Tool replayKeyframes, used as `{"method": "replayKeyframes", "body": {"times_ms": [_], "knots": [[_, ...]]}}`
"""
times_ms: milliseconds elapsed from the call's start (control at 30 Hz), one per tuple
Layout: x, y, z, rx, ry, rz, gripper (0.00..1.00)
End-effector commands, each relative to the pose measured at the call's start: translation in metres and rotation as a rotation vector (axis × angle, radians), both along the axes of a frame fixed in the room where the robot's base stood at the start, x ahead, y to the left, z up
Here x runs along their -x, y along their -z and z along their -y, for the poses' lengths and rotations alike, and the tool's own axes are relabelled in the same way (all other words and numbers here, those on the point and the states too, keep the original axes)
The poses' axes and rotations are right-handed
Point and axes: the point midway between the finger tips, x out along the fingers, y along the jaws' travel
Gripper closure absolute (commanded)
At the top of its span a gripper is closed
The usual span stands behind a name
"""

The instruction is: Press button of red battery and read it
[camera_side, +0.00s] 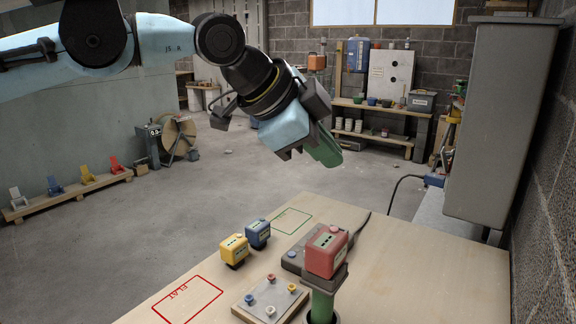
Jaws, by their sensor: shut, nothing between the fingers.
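The red battery (325,252) sits upright on top of a green post (321,306) near the front of the wooden table. A pale label with small marks shows on its side, too small to read. A small round spot on its top may be its button; I cannot tell for sure. My gripper (326,152) hangs in the air above and behind the table, pointing down to the right, well apart from the red battery. It is shut and empty, with a green part at its end.
A yellow battery (234,250) and a blue battery (257,233) stand left of the red one. A grey plate (270,300) with several coloured knobs lies in front. A grey charger-like block (294,262) lies beside the red battery. A grey cabinet (500,120) hangs at right. The red "FLAT" outline (188,300) is empty.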

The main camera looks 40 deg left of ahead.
Motion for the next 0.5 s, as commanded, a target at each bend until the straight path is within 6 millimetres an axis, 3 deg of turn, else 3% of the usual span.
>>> {"method": "replayKeyframes", "body": {"times_ms": [133,500], "knots": [[-0.0010,-0.0074,0.0134,-0.018,0.045,0.017,1.00],[-0.0011,-0.0073,0.0140,-0.021,0.047,0.019,1.00]]}}
